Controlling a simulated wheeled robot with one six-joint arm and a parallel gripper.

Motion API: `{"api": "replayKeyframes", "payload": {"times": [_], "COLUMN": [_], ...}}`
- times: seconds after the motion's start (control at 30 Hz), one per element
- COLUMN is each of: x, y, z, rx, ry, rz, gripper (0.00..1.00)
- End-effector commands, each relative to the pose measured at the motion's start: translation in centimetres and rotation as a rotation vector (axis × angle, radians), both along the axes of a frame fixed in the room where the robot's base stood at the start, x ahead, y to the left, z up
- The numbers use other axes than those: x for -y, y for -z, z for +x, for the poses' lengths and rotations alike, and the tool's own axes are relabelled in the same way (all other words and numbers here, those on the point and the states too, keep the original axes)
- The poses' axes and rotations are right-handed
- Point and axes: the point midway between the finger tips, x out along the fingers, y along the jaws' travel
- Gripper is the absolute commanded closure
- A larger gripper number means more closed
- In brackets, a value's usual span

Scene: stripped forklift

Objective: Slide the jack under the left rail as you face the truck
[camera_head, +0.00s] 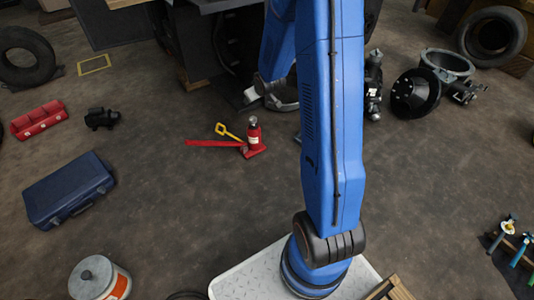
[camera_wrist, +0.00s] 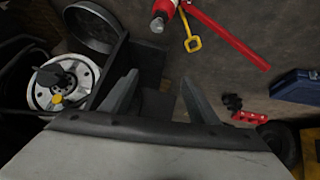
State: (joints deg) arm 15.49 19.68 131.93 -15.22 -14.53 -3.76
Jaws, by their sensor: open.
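A red bottle jack (camera_head: 254,138) with a pale top stands upright on the floor in the head view, in front of the dark truck (camera_head: 232,40). A red bar and a yellow handle lie at its left. The jack's red body (camera_wrist: 165,11) also shows at the top edge of the wrist view, partly cut off. My gripper (camera_wrist: 156,97) is open with nothing between its fingers, and the jack is apart from it. In the head view my blue arm hides part of the truck, and I cannot clearly pick out the left rail.
A blue case (camera_head: 69,190), a red box (camera_head: 39,119) and a black part (camera_head: 101,118) lie at left. A black round part (camera_head: 416,93) and a metal housing (camera_head: 447,65) lie at right. The floor around the jack's front is clear.

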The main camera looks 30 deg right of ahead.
Motion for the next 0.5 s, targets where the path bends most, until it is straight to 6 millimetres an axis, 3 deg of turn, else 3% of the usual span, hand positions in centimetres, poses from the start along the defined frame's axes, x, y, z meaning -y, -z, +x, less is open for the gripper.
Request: {"api": "replayKeyframes", "payload": {"times": [0.03, 0.23, 0.5], "x": [0.5, 2.2, 4.2], "y": [1.6, 7.0, 14.8], "z": [0.6, 2.8, 4.5], "rx": [0.003, 0.04, 0.094], "ry": [-0.002, -0.02, -0.041], "rz": [0.002, 0.011, 0.033], "gripper": [0.45, 0.45, 0.45]}}
